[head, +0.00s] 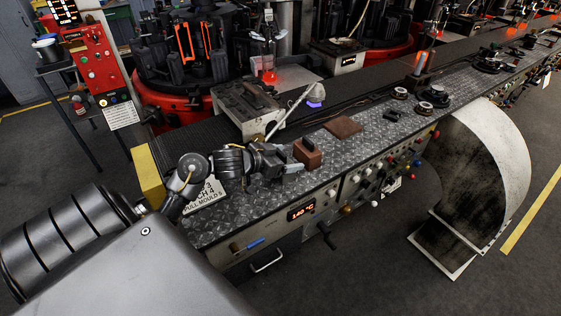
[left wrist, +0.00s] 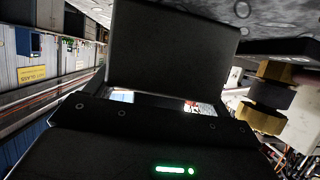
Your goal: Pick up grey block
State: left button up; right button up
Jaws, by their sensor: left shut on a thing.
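My left gripper (head: 288,166) reaches in low over the patterned metal bench top. It is shut on the grey block (left wrist: 172,46), which shows as a dark, flat-faced box just beyond the black gripper body in the left wrist view. In the head view the block is hard to tell apart from the dark gripper. A brown block (head: 309,155) with a dark piece on top stands right beside the gripper's tip; I cannot tell whether they touch. My right gripper is not in view.
The bench top (head: 365,133) runs away to the upper right. A flat brown plate (head: 342,127) lies behind the brown block. A grey machine box (head: 243,108) stands behind the gripper. Knobs and a temperature display (head: 301,212) line the front panel.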

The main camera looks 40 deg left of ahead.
pick_arm(q)
jog(key=shift+r, duration=0.25)
jog(key=shift+r, duration=0.25)
notch_tip(320, 180, up, 2)
jog(key=shift+r, duration=0.15)
jog(key=s+a+r, duration=0.8)
jog(key=a+r, duration=0.2)
jog(key=a, duration=0.1)
jog(key=shift+s, duration=0.2)
jog(key=shift+a, duration=0.15)
